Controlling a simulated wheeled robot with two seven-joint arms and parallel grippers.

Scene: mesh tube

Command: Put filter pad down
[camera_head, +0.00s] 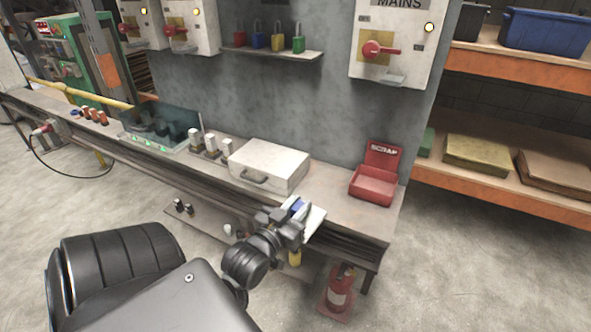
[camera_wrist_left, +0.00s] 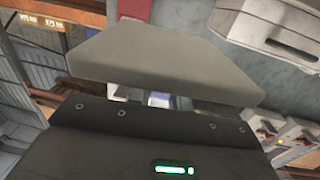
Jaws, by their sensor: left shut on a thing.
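The filter pad (camera_head: 315,222) is a flat, pale, off-white slab at the front edge of the bench in the head view. In the left wrist view the pad (camera_wrist_left: 160,62) is a large pale grey slab across the upper middle. My left gripper (camera_head: 299,224) is shut on the pad, over the bench's front edge. The gripper hides part of the pad in the head view. I cannot tell whether the pad touches the bench top. My right gripper is in neither view.
A white case (camera_head: 270,165) lies on the bench (camera_head: 335,208) left of the pad. A red bin marked SCRAP (camera_head: 373,187) stands at the bench's right end. A fire extinguisher (camera_head: 339,290) stands below. Orange shelving (camera_head: 500,195) is at right.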

